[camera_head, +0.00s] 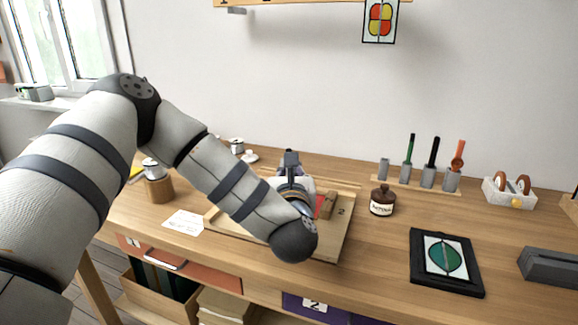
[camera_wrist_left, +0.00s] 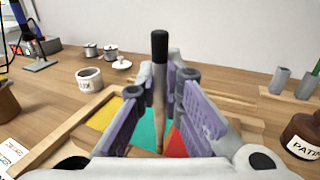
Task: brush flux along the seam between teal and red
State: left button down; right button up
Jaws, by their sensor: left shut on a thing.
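My left gripper (camera_wrist_left: 163,88) is shut on a brush (camera_wrist_left: 159,48), with the black end up and a light brown lower part between the fingers. In the head view the gripper (camera_head: 291,165) is over the work board, largely hidden by my arm. Below it in the wrist view lie teal glass (camera_wrist_left: 148,128), red glass (camera_wrist_left: 177,146) and yellow glass (camera_wrist_left: 104,114) in a wooden frame. The white flux pot (camera_wrist_left: 89,80) stands beyond the frame. My right gripper is not in view.
A brown patina bottle (camera_head: 382,201) stands right of the wooden board (camera_head: 336,243). A tool rack (camera_head: 416,186) holds several tools behind. A black-framed panel (camera_head: 447,262) lies at right. Small jars stand at the back. The bench between bottle and panel is clear.

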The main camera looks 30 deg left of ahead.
pick_arm(q)
jog(key=shift+f, duration=0.35)
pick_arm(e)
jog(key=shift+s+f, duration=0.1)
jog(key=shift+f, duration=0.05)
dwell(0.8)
pick_arm(q)
jog(key=shift+w, duration=0.15)
jog(key=w+a+b, duration=0.2)
jog(key=w, duration=0.6)
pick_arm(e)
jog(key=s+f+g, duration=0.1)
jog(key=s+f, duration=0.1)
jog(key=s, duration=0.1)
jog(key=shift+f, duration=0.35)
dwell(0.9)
pick_arm(q)
notch_tip(320, 180, up, 6)
jog(key=shift+f+p, duration=0.1)
jog(key=shift+p, duration=0.7)
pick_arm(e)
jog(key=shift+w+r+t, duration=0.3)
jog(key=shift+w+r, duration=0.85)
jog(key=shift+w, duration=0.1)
